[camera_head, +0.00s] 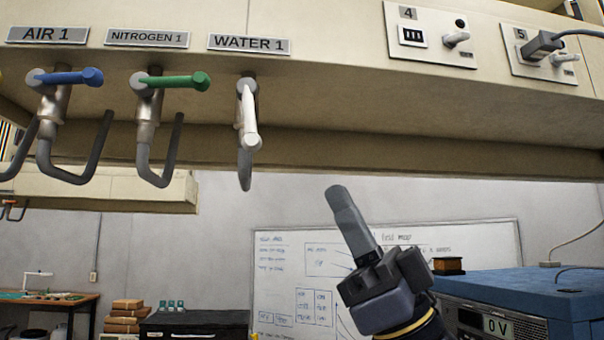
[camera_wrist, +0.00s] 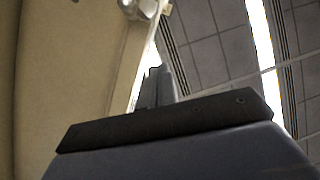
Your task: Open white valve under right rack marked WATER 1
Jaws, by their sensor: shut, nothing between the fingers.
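The white valve (camera_head: 248,118) hangs under the overhead rack, below the label WATER 1 (camera_head: 249,44). Its white handle points down and toward me. A grey hose end hangs below it. My gripper (camera_head: 340,190) is to the right of the valve and lower, pointing up, apart from it. Its fingers are together with nothing held. In the wrist view my gripper (camera_wrist: 157,72) shows shut at the middle. A pale fitting (camera_wrist: 140,8) is at the top edge there, cut off; I cannot tell whether it is the valve.
A blue valve (camera_head: 65,77) under AIR 1 and a green valve (camera_head: 170,82) under NITROGEN 1 are to the left, handles sideways. Panels 4 (camera_head: 425,50) and 5 (camera_head: 530,60) are at the right. A blue-topped instrument (camera_head: 520,290) stands lower right. Space between gripper and valve looks clear.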

